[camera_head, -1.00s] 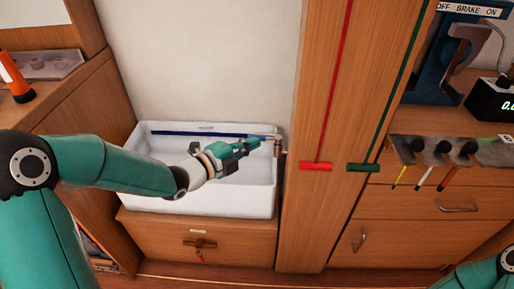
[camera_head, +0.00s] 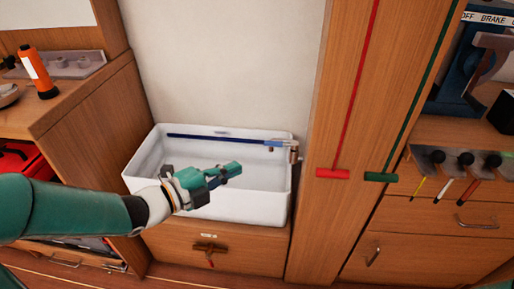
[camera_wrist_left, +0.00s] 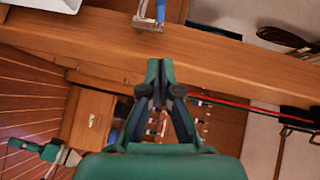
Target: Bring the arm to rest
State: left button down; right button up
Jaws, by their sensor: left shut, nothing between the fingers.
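My left gripper (camera_head: 232,170) is shut and empty, held over the white basin (camera_head: 131,181) in the head view. It is apart from the blue rod (camera_head: 215,136) with its metal fitting (camera_head: 294,151), which lies along the basin's back side. In the left wrist view my left gripper's fingers (camera_wrist_left: 159,72) are together with nothing between them. A teal and white arm end at the lower left there looks like my right gripper (camera_wrist_left: 28,147); it is too small to tell its jaws.
A red T-shaped handle (camera_head: 333,173) and a green one (camera_head: 381,177) hang on the wooden post (camera_head: 318,220) right of the basin. An orange torch (camera_head: 40,73) stands on the left cabinet. Drawers are at the right.

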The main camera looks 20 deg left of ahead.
pick_arm(q)
jog(key=s+d+f+n+g, duration=0.1)
jog(key=d+f+n+g, duration=0.4)
jog(key=f, duration=0.8)
jog(key=s+d+f+n+g, duration=0.25)
jog(key=d+f, duration=0.35)
jog(key=f, duration=0.7)
jog(key=s+f+n+g+y, duration=0.4)
jog(key=s+f+n+g, duration=0.2)
jog(key=s+f+n, duration=0.9)
notch_tip(320, 180, up, 24)
jog(key=w+n+p, duration=0.1)
jog(key=w+p, duration=0.1)
jog(key=p, duration=2)
jog(key=shift+r, duration=0.15)
jog(key=shift+a+n, duration=0.1)
jog(key=shift+n, duration=0.15)
jog(key=shift+a, duration=0.1)
